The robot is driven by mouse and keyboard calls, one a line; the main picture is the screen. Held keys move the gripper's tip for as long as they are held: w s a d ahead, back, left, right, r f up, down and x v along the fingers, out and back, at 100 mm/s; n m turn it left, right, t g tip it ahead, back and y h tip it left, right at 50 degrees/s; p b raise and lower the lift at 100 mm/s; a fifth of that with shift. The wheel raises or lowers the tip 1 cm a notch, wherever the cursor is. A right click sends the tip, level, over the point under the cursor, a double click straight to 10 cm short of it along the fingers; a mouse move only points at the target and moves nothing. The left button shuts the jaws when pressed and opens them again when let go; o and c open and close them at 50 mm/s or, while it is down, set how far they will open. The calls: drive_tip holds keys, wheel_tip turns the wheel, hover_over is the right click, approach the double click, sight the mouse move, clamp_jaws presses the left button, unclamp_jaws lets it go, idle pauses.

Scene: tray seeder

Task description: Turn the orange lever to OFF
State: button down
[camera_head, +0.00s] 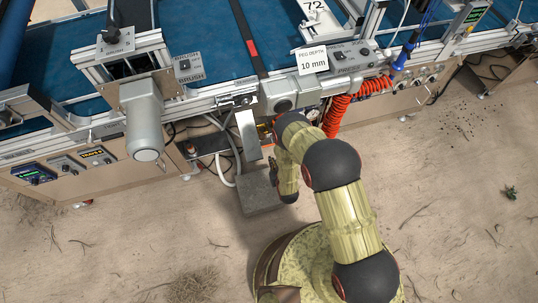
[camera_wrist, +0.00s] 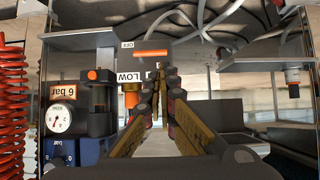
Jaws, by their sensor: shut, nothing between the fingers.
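The orange lever (camera_wrist: 150,52) shows in the wrist view as a short horizontal bar, just above and beyond my fingertips. A white OFF label (camera_wrist: 127,44), seen upside down, is beside its left end. My gripper (camera_wrist: 160,80) is shut and empty, with its fingertips together just below the lever in the picture. I cannot tell whether they touch it. The fingers cover part of what lies behind them, including part of the label row. In the head view, the lever cannot be made out clearly behind my arm and the machine edge.
A grey block (camera_head: 260,192) stands on the ground below the seeder. Open sandy ground (camera_head: 450,200) lies right.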

drive_tip(key=b+x, duration=0.6)
drive_tip(key=x, duration=0.7)
drive_tip(key=shift+w, duration=0.15)
